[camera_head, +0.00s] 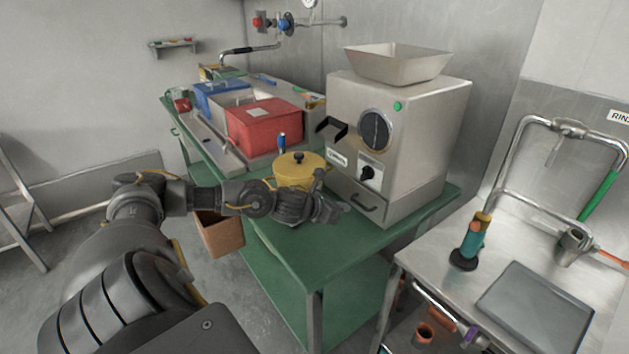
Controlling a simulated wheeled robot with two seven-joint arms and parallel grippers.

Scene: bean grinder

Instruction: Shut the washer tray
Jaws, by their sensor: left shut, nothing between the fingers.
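A steel grinder (420,120) with a hopper (397,64) on top stands on the green table. Low on its front is a tray front (350,191) with a dark handle (364,203). It looks about level with the grinder body, but I cannot tell if a small gap is left. Nothing in view is clearly marked as a washer tray. My left gripper (334,207) is shut and empty, just left of the tray handle and in front of the yellow lidded pot (298,165). It hides part of the pot and table. My right gripper is not in view.
A red bin (264,125) and a blue bin (221,97) stand at the back left of the green table (322,262). A steel sink counter (493,227) with a grey flat panel (535,307) is at the right. A brown box (220,237) sits below the table's left edge.

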